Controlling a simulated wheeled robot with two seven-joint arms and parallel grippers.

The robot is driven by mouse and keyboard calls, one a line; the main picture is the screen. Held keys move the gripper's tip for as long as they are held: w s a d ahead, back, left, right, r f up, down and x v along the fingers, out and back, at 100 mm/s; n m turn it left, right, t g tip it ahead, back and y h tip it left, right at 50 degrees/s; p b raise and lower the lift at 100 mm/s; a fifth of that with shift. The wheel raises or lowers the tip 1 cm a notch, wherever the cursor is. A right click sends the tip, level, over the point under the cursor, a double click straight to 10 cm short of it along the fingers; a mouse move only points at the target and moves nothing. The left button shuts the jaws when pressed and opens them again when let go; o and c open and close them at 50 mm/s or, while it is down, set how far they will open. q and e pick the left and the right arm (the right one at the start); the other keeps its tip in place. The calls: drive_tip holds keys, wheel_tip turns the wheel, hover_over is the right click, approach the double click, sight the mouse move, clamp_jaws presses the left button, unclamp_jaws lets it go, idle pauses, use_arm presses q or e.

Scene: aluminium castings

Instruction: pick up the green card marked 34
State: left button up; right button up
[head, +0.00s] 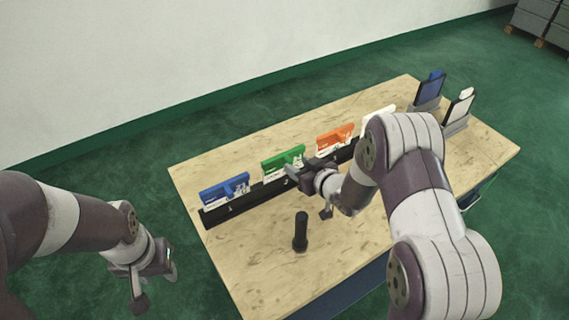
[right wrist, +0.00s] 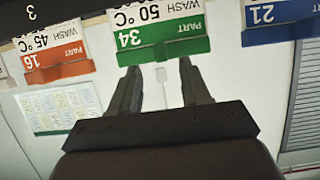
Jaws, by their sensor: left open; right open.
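The green card marked 34 (head: 283,159) stands in a slot of the long black rack (head: 240,204) on the wooden table, between a blue and an orange card. In the right wrist view the card (right wrist: 160,37) appears upside down, with "WASH 50 °C" on its white face. My right gripper (head: 298,173) is open close to the card. In its wrist view the two fingers (right wrist: 158,72) point at the card's green edge, and no grip on it shows. My left gripper (head: 150,282) is open and empty, off the table's left front side.
The rack also holds a blue card marked 21 (head: 225,187), an orange card marked 16 (head: 335,138) and a white-topped card (head: 379,118). Two stands with a blue (head: 431,89) and a white card (head: 460,108) are at the far right.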

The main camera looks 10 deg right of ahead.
sight(288, 158)
drive_tip(key=x, duration=0.4)
drive_tip(key=shift+w+a+r+p, duration=0.1)
drive_tip(key=shift+a+r+p, duration=0.1)
drive_tip(key=shift+p, duration=0.15)
drive_tip(key=shift+r, duration=0.1)
clamp_jaws()
